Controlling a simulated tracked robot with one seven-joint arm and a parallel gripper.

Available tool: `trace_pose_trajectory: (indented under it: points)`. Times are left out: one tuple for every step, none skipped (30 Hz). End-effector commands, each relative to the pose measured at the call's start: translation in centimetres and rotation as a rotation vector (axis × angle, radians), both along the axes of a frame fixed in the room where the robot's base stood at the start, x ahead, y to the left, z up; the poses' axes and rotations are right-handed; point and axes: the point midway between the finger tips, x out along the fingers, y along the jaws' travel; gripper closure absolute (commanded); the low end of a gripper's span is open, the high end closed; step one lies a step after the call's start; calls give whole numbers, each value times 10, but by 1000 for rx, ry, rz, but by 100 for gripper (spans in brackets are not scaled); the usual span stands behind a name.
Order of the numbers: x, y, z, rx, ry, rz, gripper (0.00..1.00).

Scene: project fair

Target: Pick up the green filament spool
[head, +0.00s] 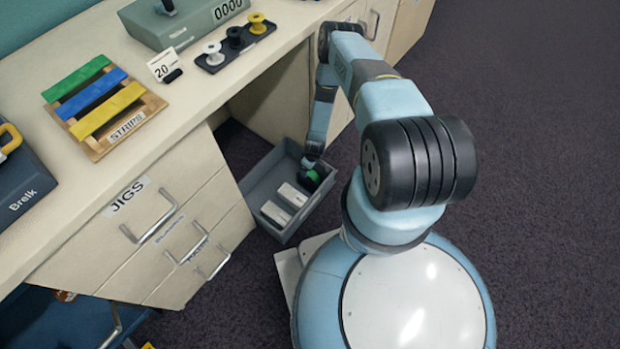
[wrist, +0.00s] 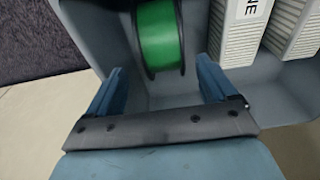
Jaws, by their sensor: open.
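The green filament spool (wrist: 158,38) has dark rims and lies in the grey bin on the floor. In the wrist view it is at the top centre, beyond the fingertips and roughly in line with the gap between them. In the head view only a bit of its green (head: 312,174) shows, the rest hidden by my arm's end. My gripper (wrist: 160,85) is open and empty, its two blue fingers apart over the bin. In the head view my gripper (head: 309,162) reaches down at the bin's far end; its fingers cannot be made out there.
The grey bin (head: 262,168) also holds two white boxes (head: 283,205), to the right of the spool in the wrist view. Its walls stand close around my gripper. The desk with drawers (head: 160,230) is beside the bin. Carpet (head: 510,150) on the right is clear.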

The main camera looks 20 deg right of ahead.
Motion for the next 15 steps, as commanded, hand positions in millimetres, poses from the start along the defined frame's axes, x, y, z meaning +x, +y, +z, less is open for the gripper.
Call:
trace_pose_trajectory:
  points:
    - [1,0,-3,0,-1,0,15]
    - [1,0,-4,0,0,0,15]
    - [0,0,-6,0,0,0,15]
    - [0,0,-7,0,0,0,15]
    - [0,1,-8,0,0,0,15]
    - [0,1,-10,0,0,0,15]
    - [-1,1,-12,0,0,-1,15]
    - [-1,1,-15,0,0,-1,15]
    - [-2,1,-20,0,0,-1,15]
    - [-3,1,-24,-1,1,0,15]
    - [-4,2,-28,0,0,-1,15]
    - [-4,2,-33,-1,0,-2,15]
    - [-5,2,-37,0,0,-1,15]
    - [-5,2,-40,-1,-1,0,15]
    - [-4,3,-45,-1,-1,0,15]
